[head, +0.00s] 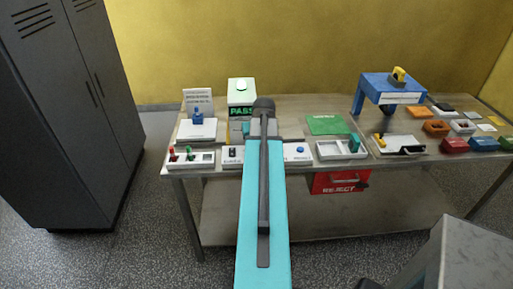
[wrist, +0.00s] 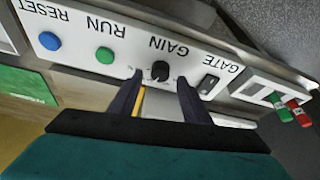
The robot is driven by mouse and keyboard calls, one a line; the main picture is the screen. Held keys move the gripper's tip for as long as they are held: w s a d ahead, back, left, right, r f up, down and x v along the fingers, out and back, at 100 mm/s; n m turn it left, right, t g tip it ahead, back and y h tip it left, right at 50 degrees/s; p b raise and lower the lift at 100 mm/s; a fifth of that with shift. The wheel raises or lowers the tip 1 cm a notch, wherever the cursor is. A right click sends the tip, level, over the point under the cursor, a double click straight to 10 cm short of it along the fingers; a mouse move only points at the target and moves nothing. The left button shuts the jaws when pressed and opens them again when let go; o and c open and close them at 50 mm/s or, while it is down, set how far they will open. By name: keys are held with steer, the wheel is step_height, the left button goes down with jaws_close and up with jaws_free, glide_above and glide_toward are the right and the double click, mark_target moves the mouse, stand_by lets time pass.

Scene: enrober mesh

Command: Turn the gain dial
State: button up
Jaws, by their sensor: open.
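In the wrist view, the gain dial (wrist: 160,70) is a small round black knob on a white control panel (wrist: 133,50), under the upside-down word GAIN. My gripper (wrist: 160,78) is open, its two dark fingers apart, with the dial showing between and just beyond the fingertips. I cannot tell whether either finger touches it. On the same panel are a green RUN button (wrist: 105,55), a blue RESET button (wrist: 50,41) and a black GATE switch (wrist: 208,84). In the head view, my arm hides the dial and my gripper; the panel's right end (head: 297,158) shows.
A box with red and green levers (wrist: 290,110) stands beside the panel's GATE end. In the head view, a white tray (head: 325,153) is right of the panel and a PASS display unit (head: 241,98) stands behind. A blue stand (head: 375,88) is farther right.

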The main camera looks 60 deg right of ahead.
steer(key=b+v, duration=0.2)
steer(key=v, duration=0.9)
steer(key=shift+r+b, duration=0.3)
steer(key=shift+w+a, duration=0.1)
stand_by(0.5)
